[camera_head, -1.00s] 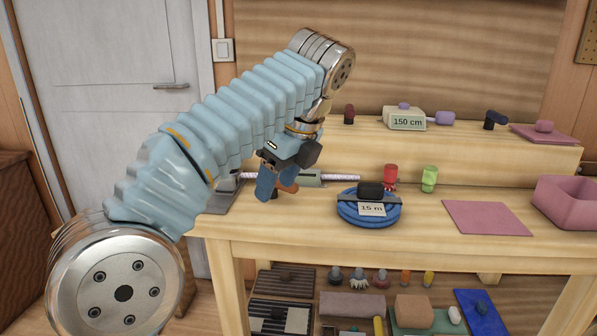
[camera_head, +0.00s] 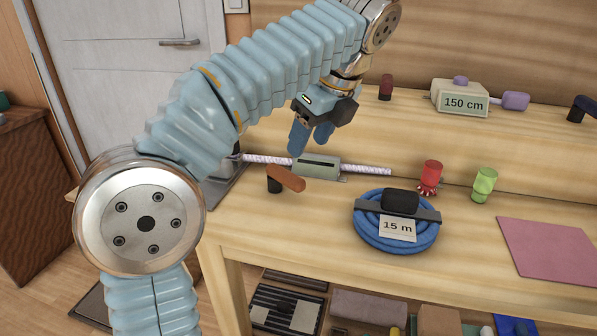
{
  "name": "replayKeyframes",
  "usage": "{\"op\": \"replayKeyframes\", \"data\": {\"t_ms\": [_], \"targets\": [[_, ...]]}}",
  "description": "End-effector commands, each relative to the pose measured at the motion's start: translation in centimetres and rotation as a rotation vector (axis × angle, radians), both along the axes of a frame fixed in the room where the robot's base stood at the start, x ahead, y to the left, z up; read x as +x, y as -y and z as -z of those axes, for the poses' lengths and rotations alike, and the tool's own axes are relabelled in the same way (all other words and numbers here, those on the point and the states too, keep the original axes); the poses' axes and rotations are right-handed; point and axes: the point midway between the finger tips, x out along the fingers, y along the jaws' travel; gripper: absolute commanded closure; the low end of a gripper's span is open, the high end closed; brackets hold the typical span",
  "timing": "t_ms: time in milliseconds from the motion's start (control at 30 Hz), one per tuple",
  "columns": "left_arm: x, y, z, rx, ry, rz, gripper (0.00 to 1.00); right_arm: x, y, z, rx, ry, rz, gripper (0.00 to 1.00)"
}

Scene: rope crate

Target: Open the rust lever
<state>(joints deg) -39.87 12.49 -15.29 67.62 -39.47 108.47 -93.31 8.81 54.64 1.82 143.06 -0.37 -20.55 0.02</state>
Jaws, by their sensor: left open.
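The rust lever (camera_head: 288,178) is an orange-brown handle on a short black post (camera_head: 274,186), on the workbench at the centre left. It slants from upper left to lower right. Just behind it is a grey-green box (camera_head: 317,167) with a dark slot on top and a white rope (camera_head: 364,170) coming out on both sides. My left gripper (camera_head: 309,141) has blue fingers pointing down, parted and empty. In the picture it is above the box and the lever, apart from the lever. My right gripper is not in view.
A blue rope coil (camera_head: 376,238) with a "15 m" tag lies right of the lever. Red (camera_head: 430,176) and green (camera_head: 484,184) pieces stand behind it. A pink mat (camera_head: 552,250) lies at right. A raised shelf holds a "150 cm" box (camera_head: 459,101). The bench front is clear.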

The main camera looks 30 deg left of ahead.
Motion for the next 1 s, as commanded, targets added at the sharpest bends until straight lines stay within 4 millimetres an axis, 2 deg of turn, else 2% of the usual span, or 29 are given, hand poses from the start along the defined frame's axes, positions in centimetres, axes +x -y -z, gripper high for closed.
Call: {"op": "replayKeyframes", "data": {"t_ms": [33,100,300,400,600,833,867,1000], "targets": [[0.1,-0.5,1.7,0.0,-0.001,-0.002,0.45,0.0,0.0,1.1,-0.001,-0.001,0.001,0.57],[0.3,-1.1,3.3,0.0,-0.003,-0.002,0.45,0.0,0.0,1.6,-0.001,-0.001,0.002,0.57],[0.7,-2.6,7.0,-0.001,-0.002,-0.001,0.45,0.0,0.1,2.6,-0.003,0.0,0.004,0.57],[0.9,-3.2,8.3,0.0,-0.002,-0.001,0.45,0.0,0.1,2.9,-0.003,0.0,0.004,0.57],[1.1,-3.6,9.4,-0.001,0.001,0.0,0.45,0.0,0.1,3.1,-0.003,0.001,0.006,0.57],[1.1,-3.7,9.4,-0.001,0.001,0.0,0.45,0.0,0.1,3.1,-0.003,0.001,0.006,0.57],[1.1,-3.7,9.4,-0.001,0.001,0.0,0.46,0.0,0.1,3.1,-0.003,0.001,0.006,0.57],[1.1,-3.7,9.4,-0.001,0.001,0.0,0.68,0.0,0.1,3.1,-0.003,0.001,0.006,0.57]]}}
